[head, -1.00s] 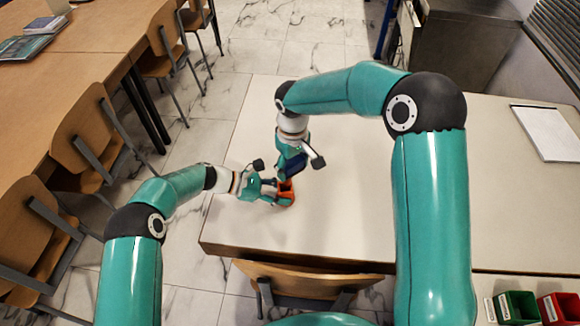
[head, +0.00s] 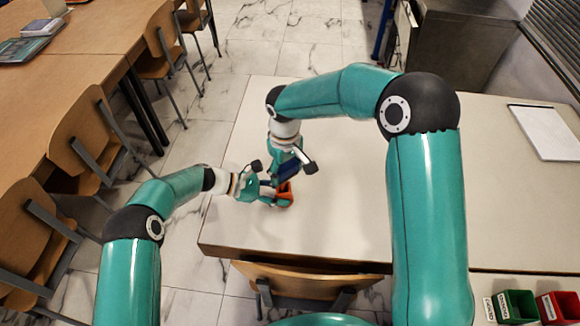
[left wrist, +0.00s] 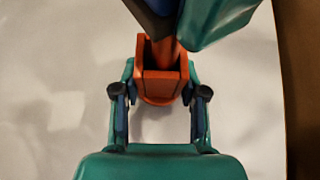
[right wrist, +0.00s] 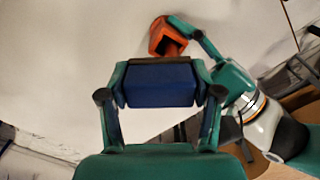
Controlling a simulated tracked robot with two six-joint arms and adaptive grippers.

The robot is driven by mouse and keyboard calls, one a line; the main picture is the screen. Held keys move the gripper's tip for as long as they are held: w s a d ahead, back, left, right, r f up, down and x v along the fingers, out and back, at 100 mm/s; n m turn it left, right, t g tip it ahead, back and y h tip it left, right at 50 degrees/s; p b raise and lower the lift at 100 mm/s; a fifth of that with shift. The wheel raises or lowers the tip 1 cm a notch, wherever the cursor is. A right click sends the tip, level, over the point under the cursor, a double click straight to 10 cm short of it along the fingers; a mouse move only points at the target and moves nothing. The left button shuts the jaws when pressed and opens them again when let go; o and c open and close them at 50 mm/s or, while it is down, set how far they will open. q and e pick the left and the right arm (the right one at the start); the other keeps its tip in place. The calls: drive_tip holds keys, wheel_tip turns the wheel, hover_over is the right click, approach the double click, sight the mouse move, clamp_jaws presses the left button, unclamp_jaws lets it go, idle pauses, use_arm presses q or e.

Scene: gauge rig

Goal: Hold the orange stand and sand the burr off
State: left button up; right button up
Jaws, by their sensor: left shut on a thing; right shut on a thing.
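The orange stand (head: 286,197) is on the pale table near its left front part. In the left wrist view the stand (left wrist: 146,82) sits between the fingers of my left gripper (left wrist: 160,95), which is shut on it. An orange post rises from the stand. My right gripper (right wrist: 160,92) is shut on a blue block (right wrist: 160,84) with a dark strip along its far edge. In the head view the block (head: 288,172) is just above the stand, close to the post. Whether they touch I cannot tell. The burr cannot be made out.
The pale table (head: 340,215) is clear around the stand. A white pad (head: 546,132) lies at the far right. Green (head: 518,306) and red (head: 556,308) bins stand at the lower right. A wooden chair (head: 300,278) is at the table's front edge.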

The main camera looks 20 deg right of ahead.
use_arm(q)
drive_tip(key=shift+s+f, duration=0.1)
drive_tip(key=shift+f, duration=0.05)
use_arm(e)
drive_tip(key=shift+s+a, duration=0.15)
drive_tip(key=shift+a, duration=0.35)
drive_tip(key=shift+d, duration=0.1)
drive_tip(key=shift+w+d, duration=0.25)
drive_tip(key=shift+d, duration=0.5)
drive_tip(key=shift+w+d, duration=0.25)
drive_tip(key=shift+d, duration=0.45)
drive_tip(key=shift+s+a, duration=0.1)
drive_tip(key=shift+a, duration=0.1)
drive_tip(key=shift+s+a, duration=0.2)
drive_tip(key=shift+a, duration=0.5)
drive_tip(key=shift+s+a, duration=0.15)
drive_tip(key=shift+a, duration=0.5)
drive_tip(key=shift+d, duration=0.15)
drive_tip(key=shift+w+d+f, duration=0.1)
drive_tip(key=shift+w+d, duration=0.1)
drive_tip(key=shift+d, duration=0.55)
drive_tip(key=shift+w+d+f, duration=0.1)
drive_tip(key=shift+w+d, duration=0.05)
drive_tip(key=shift+d, duration=0.55)
drive_tip(key=shift+a, duration=0.1)
